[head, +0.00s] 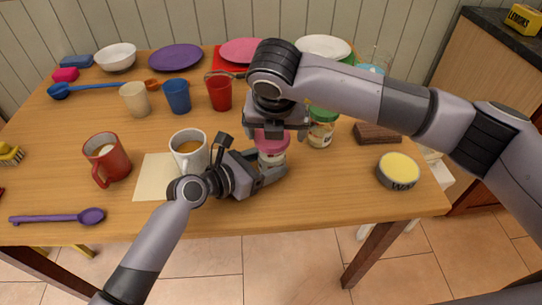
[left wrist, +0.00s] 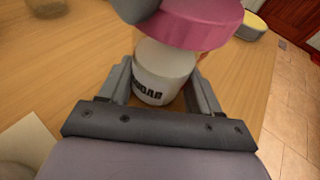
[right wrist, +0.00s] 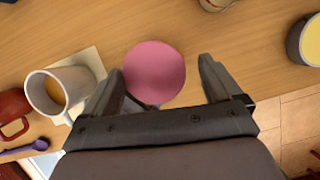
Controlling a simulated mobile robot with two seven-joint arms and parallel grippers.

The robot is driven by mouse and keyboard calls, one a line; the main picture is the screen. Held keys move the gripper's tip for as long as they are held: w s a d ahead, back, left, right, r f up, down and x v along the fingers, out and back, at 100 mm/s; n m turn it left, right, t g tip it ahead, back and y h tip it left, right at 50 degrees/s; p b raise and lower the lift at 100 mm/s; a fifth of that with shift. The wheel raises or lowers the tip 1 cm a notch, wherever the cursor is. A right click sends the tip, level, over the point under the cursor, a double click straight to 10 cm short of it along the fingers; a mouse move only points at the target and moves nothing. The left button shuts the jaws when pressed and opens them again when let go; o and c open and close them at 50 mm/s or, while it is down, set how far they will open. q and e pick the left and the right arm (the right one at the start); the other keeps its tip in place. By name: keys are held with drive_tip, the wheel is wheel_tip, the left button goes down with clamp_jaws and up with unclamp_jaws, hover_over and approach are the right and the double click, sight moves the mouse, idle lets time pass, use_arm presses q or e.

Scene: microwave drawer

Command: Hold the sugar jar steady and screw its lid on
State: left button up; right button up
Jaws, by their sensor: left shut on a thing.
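The sugar jar (head: 270,160) is white and stands upright near the table's front edge; part of its "SUGAR" lettering shows in the left wrist view (left wrist: 162,72). My left gripper (head: 268,174) is shut around the jar's body from the front left. In the right wrist view the lid (right wrist: 155,72) is a round disc seen from above. My right gripper (right wrist: 165,90) is open above the lid, its right finger clearly apart from it.
A white coffee mug (head: 188,150) on a paper sheet (head: 152,180) stands left of the jar. A green-lidded jar (head: 321,128) is close on the right. A wax tin (head: 398,172) and a brown block (head: 376,133) lie farther right. Cups and plates fill the back.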

use_arm(q)
drive_tip(key=shift+d, duration=0.1)
use_arm(e)
drive_tip(key=shift+r, duration=2.5)
use_arm(q)
drive_tip(key=o, duration=1.6)
drive_tip(key=shift+v, duration=3.8)
